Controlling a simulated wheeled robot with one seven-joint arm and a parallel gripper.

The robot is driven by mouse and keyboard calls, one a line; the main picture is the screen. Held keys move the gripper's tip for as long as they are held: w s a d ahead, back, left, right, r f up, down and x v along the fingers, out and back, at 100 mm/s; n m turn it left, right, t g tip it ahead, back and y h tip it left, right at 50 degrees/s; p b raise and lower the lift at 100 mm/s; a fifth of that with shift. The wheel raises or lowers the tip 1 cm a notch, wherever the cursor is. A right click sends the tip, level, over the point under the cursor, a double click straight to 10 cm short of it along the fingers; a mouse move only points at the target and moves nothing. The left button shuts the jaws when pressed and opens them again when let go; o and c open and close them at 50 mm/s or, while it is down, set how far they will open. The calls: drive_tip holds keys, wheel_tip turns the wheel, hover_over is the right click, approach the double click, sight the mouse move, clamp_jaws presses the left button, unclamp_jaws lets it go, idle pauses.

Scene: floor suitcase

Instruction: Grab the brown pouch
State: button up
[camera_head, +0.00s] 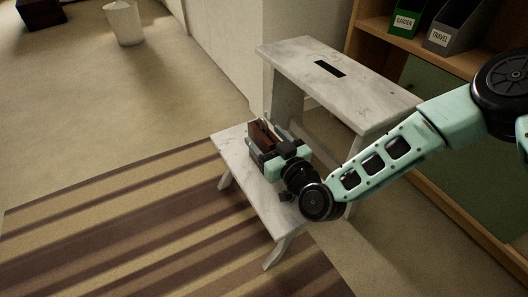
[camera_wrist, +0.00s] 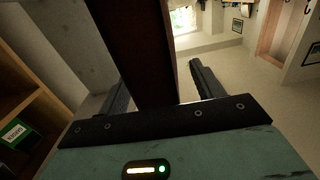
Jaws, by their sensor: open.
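The brown pouch (camera_head: 262,136) stands on the lower step of a white marble-look step stool (camera_head: 235,150), partly hidden by my gripper. In the wrist view the dark brown pouch (camera_wrist: 138,50) rises between the two fingers of my gripper (camera_wrist: 160,88). The fingers are open, one on each side of it. A gap shows between the pouch and the right finger; the left finger looks close to it, and I cannot tell whether it touches. In the head view my gripper (camera_head: 268,140) is low over the lower step, at the pouch.
The stool's higher top (camera_head: 335,80) with a dark slot stands just behind my gripper. A wooden shelf (camera_head: 378,28) with green and grey file holders is at the right. A striped rug (camera_head: 130,225) lies in front. A white bin (camera_head: 124,24) stands far left.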

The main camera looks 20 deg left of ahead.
drive_tip(key=shift+c, duration=0.3)
clamp_jaws()
